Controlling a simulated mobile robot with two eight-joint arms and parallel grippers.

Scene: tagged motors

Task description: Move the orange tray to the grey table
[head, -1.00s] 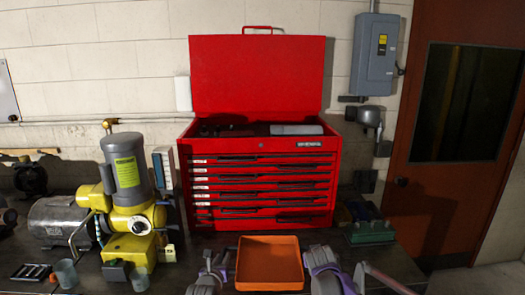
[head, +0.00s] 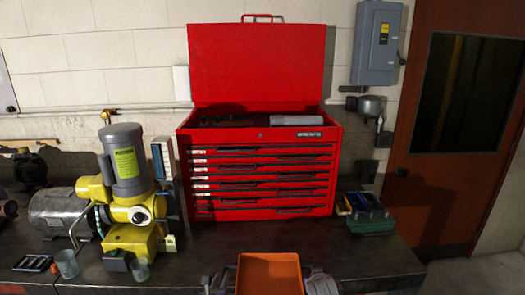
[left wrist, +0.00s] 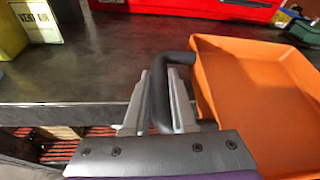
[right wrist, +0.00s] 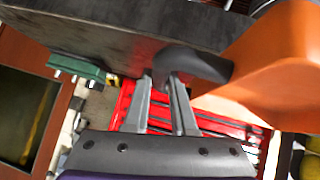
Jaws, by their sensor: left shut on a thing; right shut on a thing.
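The orange tray (head: 268,274) is at the bottom middle of the head view, between my two grippers and at the near edge of the dark bench. My left gripper (head: 222,281) is shut on the tray's black handle (left wrist: 160,95), at the tray's left side. It shows closely in the left wrist view (left wrist: 162,88). My right gripper (head: 318,283) is shut on the opposite black handle, clearest in the right wrist view (right wrist: 190,66). The tray looks empty. The grey table cannot be made out for certain.
Two small glasses (head: 67,263) stand at the front left. A brown door (head: 450,150) is at the far right.

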